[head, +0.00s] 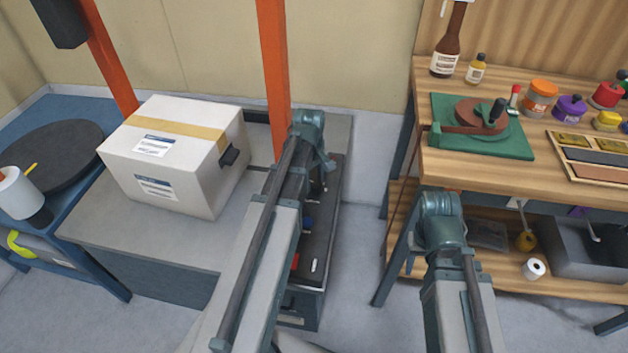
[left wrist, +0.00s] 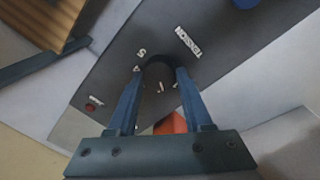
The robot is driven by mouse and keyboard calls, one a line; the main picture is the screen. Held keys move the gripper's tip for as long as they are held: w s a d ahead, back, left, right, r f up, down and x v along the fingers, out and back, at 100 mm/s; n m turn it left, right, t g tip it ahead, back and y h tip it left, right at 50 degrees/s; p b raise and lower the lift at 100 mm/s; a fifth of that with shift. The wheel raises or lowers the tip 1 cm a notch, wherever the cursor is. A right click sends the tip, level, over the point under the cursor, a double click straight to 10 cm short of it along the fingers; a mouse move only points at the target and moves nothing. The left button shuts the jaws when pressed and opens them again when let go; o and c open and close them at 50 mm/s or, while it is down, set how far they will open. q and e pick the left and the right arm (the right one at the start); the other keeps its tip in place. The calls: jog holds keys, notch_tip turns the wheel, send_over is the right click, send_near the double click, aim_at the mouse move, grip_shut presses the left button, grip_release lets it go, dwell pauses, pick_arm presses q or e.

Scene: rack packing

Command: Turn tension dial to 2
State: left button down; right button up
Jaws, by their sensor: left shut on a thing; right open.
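The black tension dial (left wrist: 158,72) sits on a dark panel (left wrist: 118,88) in the left wrist view. The word TENSION is printed beside it, with small white marks around it, partly covered by the fingers. I cannot read which mark the dial points to. My left gripper (left wrist: 159,80) is shut on the dial, one finger on each side. In the head view my left arm reaches down over the dark-topped unit (head: 331,205) and hides the dial. My right arm comes in at the lower right of the head view, and its gripper fingers do not show.
A taped white carton (head: 180,150) stands on a grey surface left of the unit. An orange post (head: 274,70) rises behind. A wooden workbench (head: 455,165) with a green fixture (head: 510,140) and bottles is at right. A red button (left wrist: 91,107) is on the panel.

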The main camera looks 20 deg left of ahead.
pick_arm(q)
jog(key=shift+w+m, duration=0.1)
jog(key=shift+m, duration=1.3)
jog(key=shift+c, duration=1.5)
grip_release()
notch_tip(320, 180, up, 14)
jog(key=p, duration=1.3)
jog(key=shift+s+a+p, duration=0.3)
jog(key=shift+s+p, duration=0.05)
jog(key=shift+p, duration=0.05)
jog(key=shift+f, duration=0.15)
